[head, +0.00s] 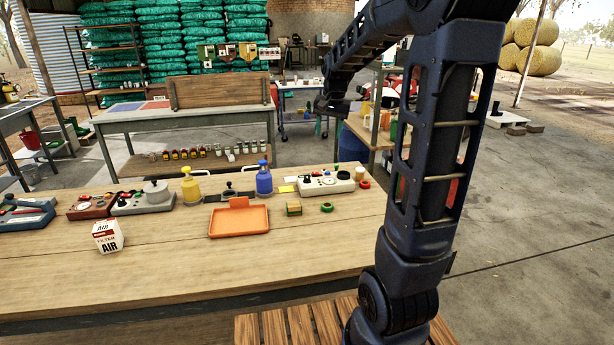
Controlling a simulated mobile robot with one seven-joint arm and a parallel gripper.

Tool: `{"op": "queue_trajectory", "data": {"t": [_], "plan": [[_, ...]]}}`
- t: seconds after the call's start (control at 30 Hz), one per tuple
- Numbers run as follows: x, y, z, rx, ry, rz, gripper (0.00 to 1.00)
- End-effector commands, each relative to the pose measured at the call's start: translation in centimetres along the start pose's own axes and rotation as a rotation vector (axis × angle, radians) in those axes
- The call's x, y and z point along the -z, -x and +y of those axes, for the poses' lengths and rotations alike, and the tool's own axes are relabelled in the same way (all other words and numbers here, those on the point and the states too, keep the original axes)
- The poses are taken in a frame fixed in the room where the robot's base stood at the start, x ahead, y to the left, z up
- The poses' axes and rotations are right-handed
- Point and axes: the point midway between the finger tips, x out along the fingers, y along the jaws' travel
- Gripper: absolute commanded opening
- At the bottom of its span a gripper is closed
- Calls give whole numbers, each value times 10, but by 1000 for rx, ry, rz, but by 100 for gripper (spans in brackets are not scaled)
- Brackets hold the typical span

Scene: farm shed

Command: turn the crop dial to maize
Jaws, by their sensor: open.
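No crop dial with a readable maize mark shows at this size. Several small devices with knobs stand along the back of the wooden bench (150,262). A pale device (338,188) at the right has dark knobs and a small dial on its top. A grey device (128,205) at the left carries a round metal lid or pan and a dark knob. A red-brown device (88,206) and a blue-grey device (30,216) stand farther left. My gripper (333,108) is high beyond the bench's back edge, small and dark, open and apart from all devices.
My arm covers the bench's right end.

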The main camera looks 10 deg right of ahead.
Motion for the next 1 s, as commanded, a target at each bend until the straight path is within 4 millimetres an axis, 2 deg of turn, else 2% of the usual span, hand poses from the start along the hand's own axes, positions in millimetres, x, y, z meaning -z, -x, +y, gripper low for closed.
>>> {"op": "queue_trajectory", "data": {"t": [0.1,0.37,0.5,0.8,1.0], "plan": [[28,-22,-14,-14,-45,-23,53],[81,-74,-42,-47,-147,-64,53],[107,-107,-56,-68,-201,-83,53],[153,-184,-82,-120,-308,-114,53],[168,-216,-92,-141,-349,-123,53]]}}
